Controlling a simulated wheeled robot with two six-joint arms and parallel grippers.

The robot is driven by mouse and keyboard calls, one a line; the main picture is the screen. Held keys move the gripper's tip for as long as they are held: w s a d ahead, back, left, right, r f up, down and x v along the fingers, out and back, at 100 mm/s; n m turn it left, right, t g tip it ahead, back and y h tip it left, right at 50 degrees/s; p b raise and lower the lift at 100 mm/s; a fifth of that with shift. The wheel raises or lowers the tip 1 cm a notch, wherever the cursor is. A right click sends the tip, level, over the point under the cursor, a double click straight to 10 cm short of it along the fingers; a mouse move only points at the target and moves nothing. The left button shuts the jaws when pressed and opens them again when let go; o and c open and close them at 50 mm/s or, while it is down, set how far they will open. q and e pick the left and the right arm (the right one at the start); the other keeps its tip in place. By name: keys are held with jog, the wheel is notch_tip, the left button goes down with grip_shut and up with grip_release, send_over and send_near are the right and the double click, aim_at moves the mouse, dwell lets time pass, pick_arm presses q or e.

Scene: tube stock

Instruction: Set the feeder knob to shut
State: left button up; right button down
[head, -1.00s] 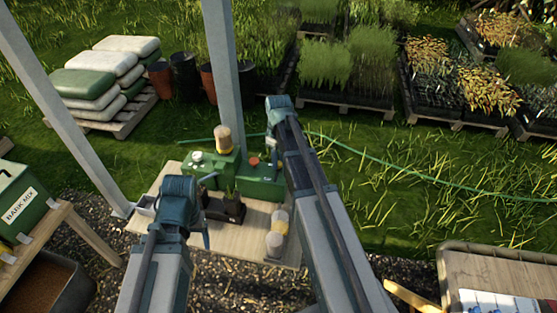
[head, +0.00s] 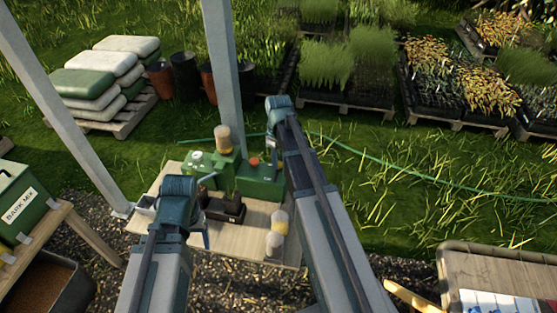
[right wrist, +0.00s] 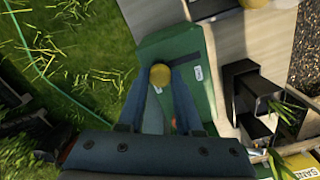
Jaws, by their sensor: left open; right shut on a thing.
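The green feeder (head: 262,188) stands on the wooden bench top, and its green body also fills the middle of the right wrist view (right wrist: 172,45). A round yellow knob (right wrist: 160,75) sits on it. My right gripper (right wrist: 160,84) is shut on this knob, with one finger on each side. The knob's setting and any marks around it cannot be read. In the head view my right arm hides the knob.
A grey post (head: 222,85) rises behind the bench. A bark mix bin (head: 22,200) is at the left.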

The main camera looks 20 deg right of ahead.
jog(key=s+a, duration=0.2)
jog(key=s, duration=0.2)
jog(key=shift+s+a, duration=0.15)
jog(key=shift+a, duration=0.25)
jog(key=c, duration=0.6)
grip_release()
jog(key=shift+r+p, duration=0.7)
jog(key=shift+p, duration=0.05)
notch_tip(320, 180, up, 12)
jog(key=p, duration=1.2)
jog(key=shift+r, duration=0.2)
